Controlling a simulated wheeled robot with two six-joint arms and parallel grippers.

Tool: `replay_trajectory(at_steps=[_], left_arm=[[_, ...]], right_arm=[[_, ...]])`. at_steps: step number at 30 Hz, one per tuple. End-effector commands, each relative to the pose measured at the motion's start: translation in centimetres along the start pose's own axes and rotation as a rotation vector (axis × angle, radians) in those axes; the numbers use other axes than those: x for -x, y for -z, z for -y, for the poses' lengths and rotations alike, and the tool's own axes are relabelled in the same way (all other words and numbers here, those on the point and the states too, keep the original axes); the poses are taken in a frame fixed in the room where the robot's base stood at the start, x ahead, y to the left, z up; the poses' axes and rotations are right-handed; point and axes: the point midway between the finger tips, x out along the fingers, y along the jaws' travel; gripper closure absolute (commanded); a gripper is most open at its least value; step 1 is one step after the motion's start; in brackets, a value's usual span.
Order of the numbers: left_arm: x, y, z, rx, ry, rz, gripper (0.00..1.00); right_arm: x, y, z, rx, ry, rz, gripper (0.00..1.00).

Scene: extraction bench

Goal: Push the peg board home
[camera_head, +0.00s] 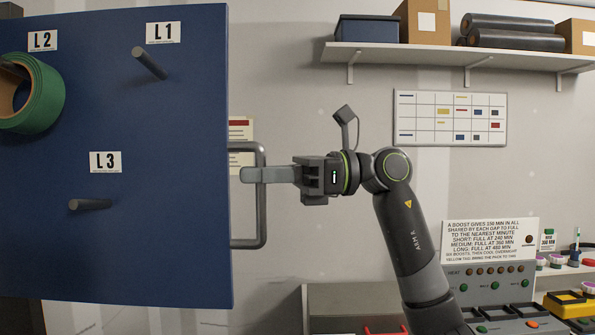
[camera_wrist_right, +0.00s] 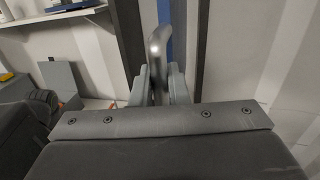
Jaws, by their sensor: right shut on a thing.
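The blue peg board (camera_head: 120,250) fills the left of the head view. It carries pegs labelled L1 (camera_head: 149,63), L2 and L3 (camera_head: 90,204). A green tape roll (camera_head: 36,95) hangs at L2. A grey handle (camera_head: 261,215) stands out at the board's right edge. My right gripper (camera_head: 251,174) is shut on the handle's upright bar. In the right wrist view the bar (camera_wrist_right: 158,50) runs between the two fingers (camera_wrist_right: 160,88), and a strip of the blue board shows behind it. My left gripper is not in view.
A wall shelf (camera_head: 450,55) with a dark bin and boxes is at the upper right. A control panel (camera_head: 500,285) with buttons and a sign (camera_head: 490,238) stands at the lower right. The wall between board and panel is mostly bare.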

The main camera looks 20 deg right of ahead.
Motion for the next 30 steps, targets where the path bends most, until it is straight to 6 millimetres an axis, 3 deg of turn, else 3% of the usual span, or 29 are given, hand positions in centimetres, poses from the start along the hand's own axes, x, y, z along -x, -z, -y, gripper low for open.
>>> replay_trajectory(at_steps=[6, 15, 22, 30], left_arm=[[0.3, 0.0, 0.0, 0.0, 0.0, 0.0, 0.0], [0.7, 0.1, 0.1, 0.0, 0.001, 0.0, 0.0], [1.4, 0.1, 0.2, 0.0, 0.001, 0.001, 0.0], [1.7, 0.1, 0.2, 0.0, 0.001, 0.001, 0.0]], right_arm=[[-7.7, -0.2, 1.2, -0.003, -0.009, 0.005, 1.0], [-16.9, -0.3, 3.1, -0.003, -0.005, 0.002, 1.0], [-21.5, -0.3, 4.2, -0.003, -0.002, 0.0, 1.0], [-23.7, -0.2, 4.7, 0.001, 0.0, 0.001, 1.0]])
